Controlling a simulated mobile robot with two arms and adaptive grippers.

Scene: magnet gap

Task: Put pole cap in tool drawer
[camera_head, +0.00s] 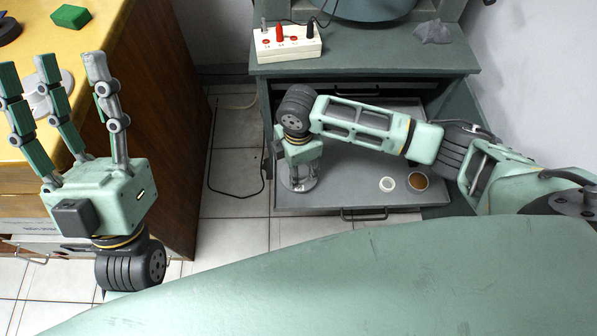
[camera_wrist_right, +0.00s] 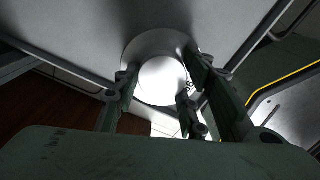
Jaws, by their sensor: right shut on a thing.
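The pole cap (camera_wrist_right: 162,82) is a round, shiny metal disc with a bright centre in the right wrist view. My right gripper (camera_wrist_right: 163,95) is shut on it, with its fingers around the rim. In the head view, my right gripper (camera_head: 299,180) points down inside the open grey tool drawer (camera_head: 340,190), near its left side. My left gripper (camera_head: 55,75) is open and empty, fingers pointing up, over the yellow bench at the left.
A white ring (camera_head: 387,184) and a brown disc (camera_head: 419,181) lie at the drawer's right. A white power box (camera_head: 287,42) and a grey lump (camera_head: 432,31) sit on the cabinet top. A green block (camera_head: 70,16) lies on the yellow bench (camera_head: 110,25). The drawer's middle is clear.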

